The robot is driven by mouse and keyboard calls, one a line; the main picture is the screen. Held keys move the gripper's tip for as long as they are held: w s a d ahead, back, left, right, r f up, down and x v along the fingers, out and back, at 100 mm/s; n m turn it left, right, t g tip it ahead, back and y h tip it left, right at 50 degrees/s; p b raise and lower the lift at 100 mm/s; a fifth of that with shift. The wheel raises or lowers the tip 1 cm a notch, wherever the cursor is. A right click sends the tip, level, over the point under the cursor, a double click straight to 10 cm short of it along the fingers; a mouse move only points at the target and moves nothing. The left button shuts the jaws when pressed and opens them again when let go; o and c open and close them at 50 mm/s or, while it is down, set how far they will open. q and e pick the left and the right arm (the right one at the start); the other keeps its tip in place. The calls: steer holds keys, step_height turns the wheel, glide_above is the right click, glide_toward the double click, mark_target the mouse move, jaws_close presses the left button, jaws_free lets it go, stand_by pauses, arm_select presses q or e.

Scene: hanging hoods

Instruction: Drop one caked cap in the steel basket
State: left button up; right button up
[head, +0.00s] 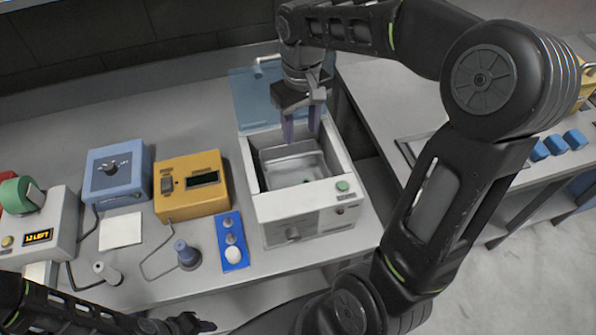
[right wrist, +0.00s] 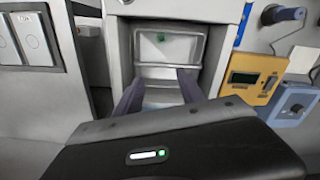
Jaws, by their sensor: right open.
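The steel basket (head: 297,149) sits inside the open grey tank box (head: 300,207); its wire rim also shows in the right wrist view (right wrist: 170,64). A small green piece (right wrist: 162,38), perhaps a cap, shows within the basket toward the tank's front. I cannot tell whether it is caked. My right gripper (head: 301,133) points down over the back of the basket, its fingers apart; it appears empty in the right wrist view (right wrist: 158,85). My left gripper (head: 192,323) is at the bottom edge, dark and small; its jaws are unclear.
The tank's blue lid (head: 257,98) stands open behind. Left of it are a yellow box with a display (head: 190,184), a blue knob box (head: 118,173), a blue plate with small round pieces (head: 232,240), a white square (head: 120,231) and a grey-blue handled tool (head: 187,255).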

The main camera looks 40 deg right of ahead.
step_height(320, 180, up, 8)
steer(key=shift+b, duration=0.4)
steer(key=shift+f, duration=0.15)
stand_by(0.7)
